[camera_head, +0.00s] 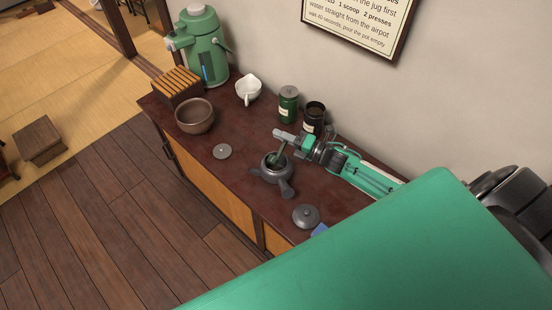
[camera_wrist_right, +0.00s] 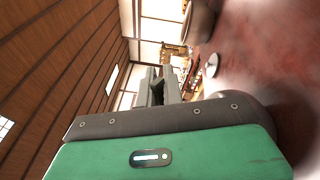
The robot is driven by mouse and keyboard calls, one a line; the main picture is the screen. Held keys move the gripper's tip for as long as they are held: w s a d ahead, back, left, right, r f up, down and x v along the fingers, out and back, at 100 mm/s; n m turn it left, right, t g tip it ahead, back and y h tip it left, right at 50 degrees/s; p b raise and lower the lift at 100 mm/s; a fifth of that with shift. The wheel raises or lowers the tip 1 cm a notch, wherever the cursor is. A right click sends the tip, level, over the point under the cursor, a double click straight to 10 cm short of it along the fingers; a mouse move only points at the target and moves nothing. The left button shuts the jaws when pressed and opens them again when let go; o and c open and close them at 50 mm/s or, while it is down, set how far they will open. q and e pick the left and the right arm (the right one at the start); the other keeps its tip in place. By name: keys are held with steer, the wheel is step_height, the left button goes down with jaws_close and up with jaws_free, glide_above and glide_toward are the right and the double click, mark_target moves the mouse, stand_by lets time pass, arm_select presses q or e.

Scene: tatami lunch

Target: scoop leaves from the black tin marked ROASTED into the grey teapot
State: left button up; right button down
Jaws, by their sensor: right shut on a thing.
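The grey teapot (camera_head: 269,174) stands open on the dark red counter, its handle pointing to the front right. The black tin (camera_head: 314,114) stands open at the back by the wall; its label is too small to read. My right gripper (camera_head: 286,137) is beside the teapot's back rim. It is shut on a slim dark greenish thing (camera_head: 281,152), likely the scoop, that slants down into the teapot's mouth. Any leaves on it are hidden. The right wrist view shows the fingers (camera_wrist_right: 158,88) close together, with the held thing not clear. My left gripper is not in view.
A green lidded tin (camera_head: 288,104) stands left of the black tin. A grey disc lid (camera_head: 222,151) and a dark knobbed lid (camera_head: 306,215) lie on the counter (camera_head: 225,180). A brown bowl (camera_head: 195,117), white jug (camera_head: 248,89) and green airpot (camera_head: 202,50) stand farther left.

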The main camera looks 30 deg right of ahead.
steer(key=s+a+r+n+b, duration=0.1)
steer(key=a+r+n+b, duration=0.1)
steer(key=n, duration=0.3)
steer(key=r+n+g, duration=0.1)
steer(key=r+n, duration=0.1)
steer(key=n, duration=0.3)
glide_above(269, 161)
steer(key=shift+y, duration=0.3)
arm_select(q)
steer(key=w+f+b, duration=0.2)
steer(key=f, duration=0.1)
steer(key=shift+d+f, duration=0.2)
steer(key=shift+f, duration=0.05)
arm_select(e)
steer(key=s+a+f+n, duration=0.1)
steer(key=s+a+n, duration=0.2)
steer(key=a+n, duration=0.1)
steer(key=shift+s+a+f+n, duration=0.2)
steer(key=shift+a+f+n, duration=0.2)
steer(key=shift+a, duration=0.25)
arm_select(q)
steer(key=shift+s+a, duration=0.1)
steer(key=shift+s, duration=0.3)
